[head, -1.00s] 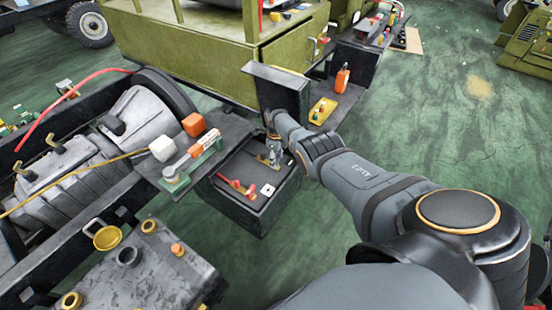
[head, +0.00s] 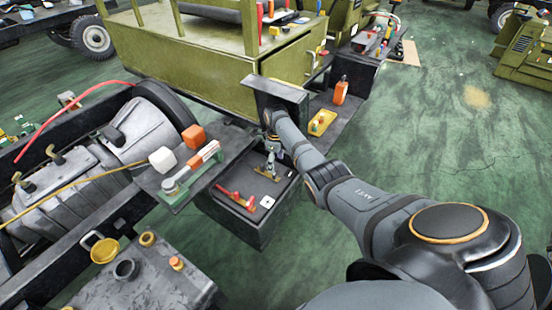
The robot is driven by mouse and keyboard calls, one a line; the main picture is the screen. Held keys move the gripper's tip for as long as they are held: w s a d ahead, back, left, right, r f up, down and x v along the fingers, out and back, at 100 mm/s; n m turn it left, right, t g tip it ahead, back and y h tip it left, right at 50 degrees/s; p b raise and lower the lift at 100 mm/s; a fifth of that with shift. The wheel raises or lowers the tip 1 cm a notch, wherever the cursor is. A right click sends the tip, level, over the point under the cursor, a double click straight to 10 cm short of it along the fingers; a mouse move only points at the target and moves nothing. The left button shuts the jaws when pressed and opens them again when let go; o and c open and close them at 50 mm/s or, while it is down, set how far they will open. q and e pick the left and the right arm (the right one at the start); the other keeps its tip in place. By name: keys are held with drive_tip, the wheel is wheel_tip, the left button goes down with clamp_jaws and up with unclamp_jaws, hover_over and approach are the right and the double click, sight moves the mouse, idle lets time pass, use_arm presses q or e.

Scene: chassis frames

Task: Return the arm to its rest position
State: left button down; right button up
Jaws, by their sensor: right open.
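My right arm comes in from the lower right. My right gripper (head: 271,166) points down over the open dark box (head: 240,229), with its jaws open. A small brass-coloured piece (head: 263,174) lies at the fingertips; whether they touch it I cannot tell. My left gripper is not in view.
Left of the box, a dark shelf (head: 151,181) holds a white block, an orange block and a green-and-orange tool. Behind the box, a ledge carries a yellow tray (head: 322,122) and an orange bottle (head: 340,91). Green floor (head: 440,140) is open at the right.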

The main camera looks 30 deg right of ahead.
drive_tip(key=shift+r, duration=1.2)
